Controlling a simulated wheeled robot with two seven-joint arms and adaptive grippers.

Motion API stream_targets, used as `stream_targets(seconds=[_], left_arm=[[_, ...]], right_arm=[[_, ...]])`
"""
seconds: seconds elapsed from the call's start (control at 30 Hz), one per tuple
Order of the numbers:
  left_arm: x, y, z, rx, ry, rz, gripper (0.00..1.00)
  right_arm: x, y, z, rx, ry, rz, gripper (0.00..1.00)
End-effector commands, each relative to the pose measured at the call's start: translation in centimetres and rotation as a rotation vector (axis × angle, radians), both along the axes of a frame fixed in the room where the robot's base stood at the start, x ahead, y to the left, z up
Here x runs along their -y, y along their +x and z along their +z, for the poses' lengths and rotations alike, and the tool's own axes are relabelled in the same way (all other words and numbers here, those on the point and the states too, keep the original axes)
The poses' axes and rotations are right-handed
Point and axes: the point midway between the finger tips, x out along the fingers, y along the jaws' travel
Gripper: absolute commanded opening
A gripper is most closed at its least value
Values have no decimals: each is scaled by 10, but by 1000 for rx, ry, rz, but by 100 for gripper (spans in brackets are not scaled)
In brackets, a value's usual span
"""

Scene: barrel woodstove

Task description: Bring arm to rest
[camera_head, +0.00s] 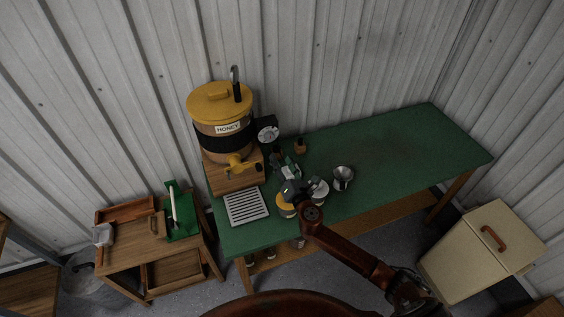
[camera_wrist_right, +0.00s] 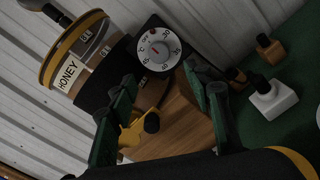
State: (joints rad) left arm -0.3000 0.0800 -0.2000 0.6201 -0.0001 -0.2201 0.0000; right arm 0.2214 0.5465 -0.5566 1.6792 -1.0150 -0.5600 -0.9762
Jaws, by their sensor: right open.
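My right gripper (camera_head: 284,165) is over the green table in the head view, and my right arm (camera_head: 345,248) reaches to it from the lower right. In the right wrist view the two dark green fingers of the gripper (camera_wrist_right: 163,105) stand wide apart with nothing held between them. Beyond the fingers are the yellow tap (camera_wrist_right: 134,134) and the wooden stand (camera_wrist_right: 185,128) of the honey barrel. The gripper partly hides the small things on the table beneath and beside it. My left gripper is not in view.
The honey barrel (camera_head: 222,118) with its yellow lid stands left of the gripper, beside a dial (camera_head: 268,134). A slatted tray (camera_head: 246,206), a yellow-rimmed item (camera_head: 285,207) and a metal funnel (camera_head: 343,177) are close by. The right part of the green table (camera_head: 410,145) is clear.

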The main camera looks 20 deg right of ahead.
Motion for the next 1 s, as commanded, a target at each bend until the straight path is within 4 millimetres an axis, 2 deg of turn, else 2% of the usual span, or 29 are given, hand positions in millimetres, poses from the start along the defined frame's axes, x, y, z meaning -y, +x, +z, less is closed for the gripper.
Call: stream_targets(seconds=[0.37,0.47,0.53,0.67,0.8,0.9,1.0], left_arm=[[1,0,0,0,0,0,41],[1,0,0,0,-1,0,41],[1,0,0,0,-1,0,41],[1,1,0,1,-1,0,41],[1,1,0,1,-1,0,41],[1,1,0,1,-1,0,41],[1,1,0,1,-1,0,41]], right_arm=[[1,0,0,-1,4,-2,46],[9,-8,-6,-21,85,-36,46],[26,-24,-16,-57,235,-103,46],[73,-74,-54,-155,649,-313,46],[117,-150,-108,-257,1098,-593,46],[134,-210,-142,-314,1369,-795,46],[139,-261,-166,-353,1569,-966,46]])
